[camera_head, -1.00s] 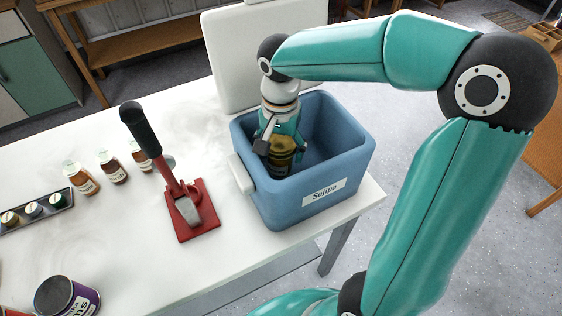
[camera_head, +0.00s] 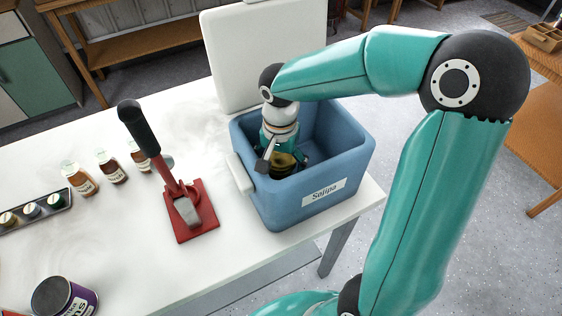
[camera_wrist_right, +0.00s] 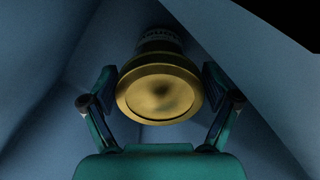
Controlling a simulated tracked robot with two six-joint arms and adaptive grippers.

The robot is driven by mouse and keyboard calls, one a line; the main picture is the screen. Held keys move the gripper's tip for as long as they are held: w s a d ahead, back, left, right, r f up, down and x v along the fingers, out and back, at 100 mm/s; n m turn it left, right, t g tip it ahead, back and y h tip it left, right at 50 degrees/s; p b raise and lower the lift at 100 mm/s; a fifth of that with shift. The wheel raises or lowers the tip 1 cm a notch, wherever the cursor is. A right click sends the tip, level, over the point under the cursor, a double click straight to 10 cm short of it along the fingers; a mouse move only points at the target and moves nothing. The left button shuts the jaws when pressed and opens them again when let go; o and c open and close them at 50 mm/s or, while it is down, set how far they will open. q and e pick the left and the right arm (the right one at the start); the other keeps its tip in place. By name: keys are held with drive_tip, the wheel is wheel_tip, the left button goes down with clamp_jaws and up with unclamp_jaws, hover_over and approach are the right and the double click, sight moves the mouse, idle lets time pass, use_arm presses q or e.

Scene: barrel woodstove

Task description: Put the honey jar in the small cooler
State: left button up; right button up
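The small cooler (camera_head: 290,205) is an open blue box with a label on its front, on the right end of the white table. My right gripper (camera_head: 283,160) reaches down inside it. Whether the jar touches the cooler floor is hidden. My left gripper is not in view.
A red bench tool with a black handle (camera_head: 188,203) stands left of the cooler. Several small jars (camera_head: 112,168), a dark tray of small pots (camera_head: 35,209) and a dark tin (camera_head: 64,297) are further left. A white upright panel (camera_head: 262,55) is behind the cooler.

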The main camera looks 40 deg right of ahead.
drive_tip(key=shift+o, duration=0.2)
drive_tip(key=shift+r, duration=0.15)
wheel_tip(320, 180, up, 12)
drive_tip(key=shift+p, duration=0.55)
idle(0.4)
